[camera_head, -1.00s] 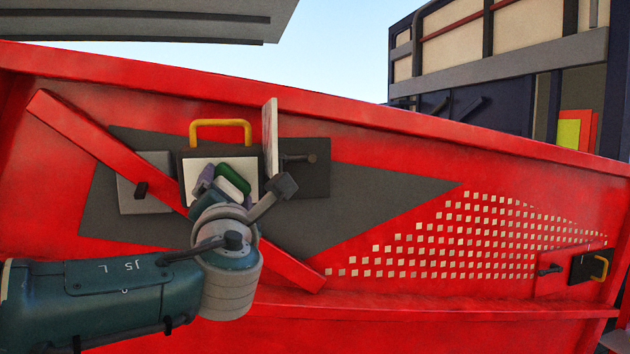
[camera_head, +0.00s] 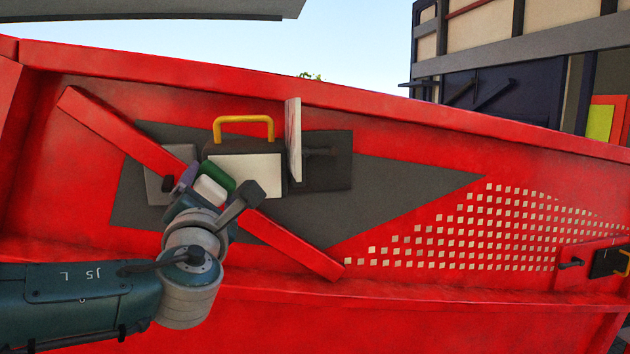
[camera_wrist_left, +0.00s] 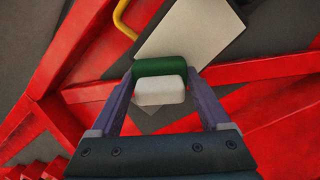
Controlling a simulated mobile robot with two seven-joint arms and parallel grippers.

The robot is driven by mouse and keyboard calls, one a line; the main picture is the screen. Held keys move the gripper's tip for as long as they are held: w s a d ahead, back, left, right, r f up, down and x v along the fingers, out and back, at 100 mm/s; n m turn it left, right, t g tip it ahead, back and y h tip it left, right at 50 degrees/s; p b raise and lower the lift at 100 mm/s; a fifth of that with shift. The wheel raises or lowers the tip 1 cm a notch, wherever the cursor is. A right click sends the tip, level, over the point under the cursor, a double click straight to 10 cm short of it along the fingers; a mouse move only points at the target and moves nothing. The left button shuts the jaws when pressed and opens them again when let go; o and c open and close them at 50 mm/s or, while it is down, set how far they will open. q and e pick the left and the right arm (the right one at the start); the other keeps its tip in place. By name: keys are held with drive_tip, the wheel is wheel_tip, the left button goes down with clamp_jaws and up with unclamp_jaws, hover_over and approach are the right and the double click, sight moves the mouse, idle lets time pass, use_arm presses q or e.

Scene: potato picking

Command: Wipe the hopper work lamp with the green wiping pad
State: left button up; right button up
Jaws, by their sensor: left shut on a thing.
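The work lamp (camera_head: 245,175) is a dark box with a pale front face and a yellow handle on top, on the red hopper wall. In the left wrist view its pale face (camera_wrist_left: 195,35) is at the top, tilted. My left gripper (camera_head: 202,184) is shut on the wiping pad (camera_head: 219,173), which has a green part and a white block. The pad also shows between the purple fingers in the left wrist view (camera_wrist_left: 160,67). The pad overlaps the lamp's lower left corner in the head view; I cannot tell whether they touch. My right gripper is out of view.
A thin pale plate (camera_head: 293,140) stands out from the wall at the lamp's right side. A red diagonal bar (camera_head: 125,133) crosses the wall behind my gripper. A small dark box with a yellow handle (camera_head: 610,262) sits at far right. The perforated wall area is clear.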

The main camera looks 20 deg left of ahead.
sight(210, 196)
use_arm(q)
drive_tip(key=shift+s+d, duration=0.1)
drive_tip(key=shift+s, duration=0.05)
drive_tip(key=shift+p+v, duration=0.85)
drive_tip(key=shift+p, duration=0.15)
drive_tip(key=v, duration=0.2)
drive_tip(key=shift+s+d+f, duration=0.1)
drive_tip(key=shift+s+d, duration=0.15)
drive_tip(key=shift+s, duration=0.05)
drive_tip(key=shift+s+d, duration=0.3)
drive_tip(key=shift+s, duration=0.25)
drive_tip(key=shift+v, duration=1.5)
drive_tip(key=shift+f, duration=0.1)
